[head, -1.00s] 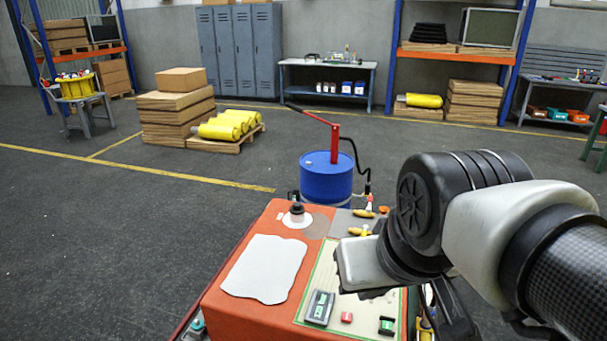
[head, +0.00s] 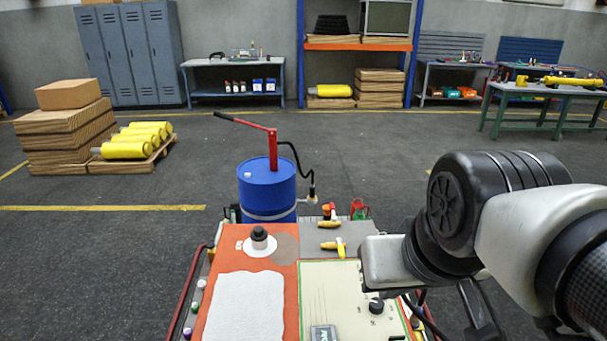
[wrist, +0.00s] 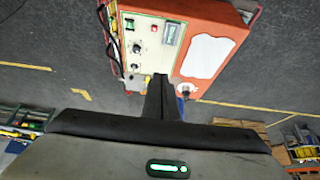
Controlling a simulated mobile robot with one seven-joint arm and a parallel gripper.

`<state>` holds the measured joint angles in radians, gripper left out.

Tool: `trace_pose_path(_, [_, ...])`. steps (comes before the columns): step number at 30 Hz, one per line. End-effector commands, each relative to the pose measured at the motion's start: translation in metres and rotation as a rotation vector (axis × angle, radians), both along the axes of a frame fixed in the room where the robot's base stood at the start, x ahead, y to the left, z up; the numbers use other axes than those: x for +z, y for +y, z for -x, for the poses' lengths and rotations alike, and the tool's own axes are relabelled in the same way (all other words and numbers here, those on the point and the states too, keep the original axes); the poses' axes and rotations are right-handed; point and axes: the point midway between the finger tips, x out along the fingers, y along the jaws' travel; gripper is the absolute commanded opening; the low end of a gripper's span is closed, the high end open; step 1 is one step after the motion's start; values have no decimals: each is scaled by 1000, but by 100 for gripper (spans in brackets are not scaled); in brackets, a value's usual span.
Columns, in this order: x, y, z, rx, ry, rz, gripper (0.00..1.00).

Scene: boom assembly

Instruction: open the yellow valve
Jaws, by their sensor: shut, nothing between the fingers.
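Two small yellow valve handles sit on the grey strip at the back right of the orange console: a farther one (head: 329,224) and a nearer one (head: 331,246). I cannot tell which is the task's valve. The nearer one has a part pointing towards me. My gripper (wrist: 159,82) is shut and empty, its dark fingers together in the wrist view. In the head view my wrist is just right of the nearer handle, and the fingers are hidden there. In the wrist view the fingertips overlap the console's near image edge, with a bit of yellow beside them.
The orange console (head: 226,262) carries a white sheet (head: 245,305), a black knob on a white disc (head: 260,239) and a cream panel (head: 335,290) with a dial (head: 376,305). A blue drum (head: 266,185) with a red lever stands behind it. The floor around is mostly clear.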

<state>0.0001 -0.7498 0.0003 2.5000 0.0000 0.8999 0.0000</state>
Motion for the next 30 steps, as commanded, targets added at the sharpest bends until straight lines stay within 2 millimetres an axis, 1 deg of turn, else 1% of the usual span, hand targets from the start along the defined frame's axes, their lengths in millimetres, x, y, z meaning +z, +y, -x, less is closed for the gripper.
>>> trace_pose_path(14, [0, 0, 0, 0, 0, 0, 0])
trace_pose_path(17, [0, 0, -6, -2, 3, 0, 0])
trace_pose_path(19, [-1, -1, -17, -6, 11, 1, 0])
trace_pose_path(20, [-1, -2, -25, -10, 17, 2, 0])
trace_pose_path(23, [-3, -5, -60, -30, 38, 11, 0])
trace_pose_path(24, [-5, -6, -79, -40, 48, 18, 0])
trace_pose_path(26, [-10, -7, -109, -57, 61, 31, 0])
trace_pose_path(27, [-14, -8, -131, -71, 69, 39, 0])
trace_pose_path(29, [-24, -9, -163, -90, 80, 56, 0])
trace_pose_path(30, [-31, -9, -184, -104, 86, 69, 0])
